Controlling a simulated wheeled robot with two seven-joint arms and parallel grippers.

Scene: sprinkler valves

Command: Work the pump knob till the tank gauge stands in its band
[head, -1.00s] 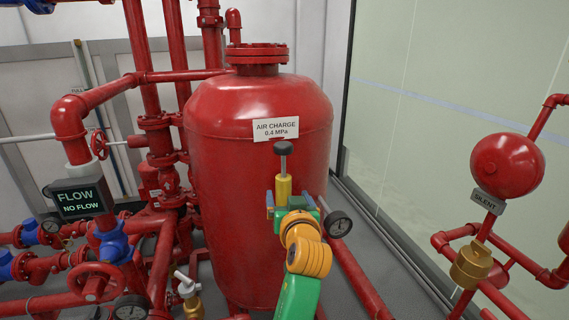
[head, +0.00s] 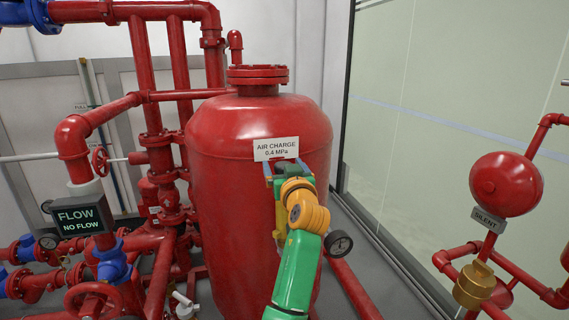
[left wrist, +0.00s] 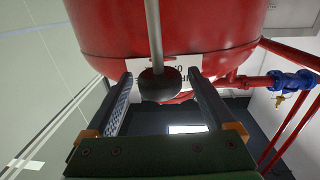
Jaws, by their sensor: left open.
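The pump has a yellow body (head: 280,218) in front of the red tank (head: 232,190), partly covered by my left arm. Its black knob (left wrist: 160,86) on a grey rod (left wrist: 154,35) shows in the left wrist view and is hidden behind my gripper in the head view. My left gripper (head: 286,168) is open at the height of the tank's label. In the left wrist view its fingers (left wrist: 160,78) stand on either side of the knob, with gaps visible. A round gauge (head: 339,243) sits right of the pump; its needle is too small to read. My right gripper is out of view.
The label (head: 276,149) reads "AIR CHARGE 0.4 MPa". Red pipes and a "NO FLOW" sign (head: 78,217) crowd the left. A red bell (head: 506,184) marked "SILENT" and a brass fitting (head: 474,286) stand at the right. Floor between tank and glass wall is mostly clear.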

